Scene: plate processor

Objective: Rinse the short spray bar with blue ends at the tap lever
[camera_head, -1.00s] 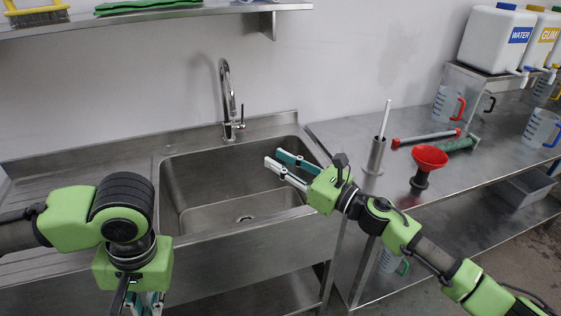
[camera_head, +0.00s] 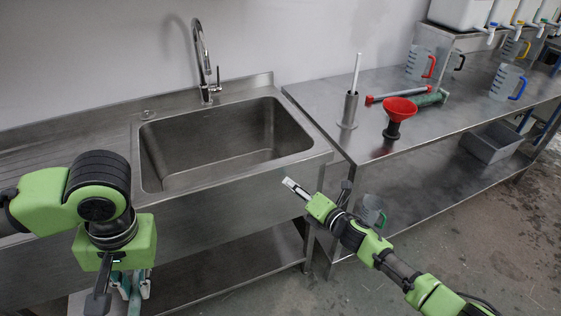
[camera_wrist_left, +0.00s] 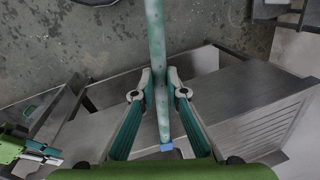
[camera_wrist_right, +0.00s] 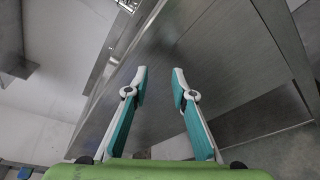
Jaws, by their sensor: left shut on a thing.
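The speckled teal spray bar (camera_wrist_left: 156,40) runs lengthwise through the left wrist view, with a blue end (camera_wrist_left: 167,147) near the palm; its far end leaves the picture. My left gripper (camera_wrist_left: 160,78) is shut around it. In the head view this gripper (camera_head: 130,285) hangs low at the left, in front of the sink, and the bar is hard to make out there. The tap (camera_head: 203,55) with its small lever (camera_head: 218,74) stands behind the sink (camera_head: 160,185). My right gripper (camera_wrist_right: 160,75) is open and empty; in the head view it (camera_head: 290,186) is by the sink's front right.
The sink basin looks empty.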

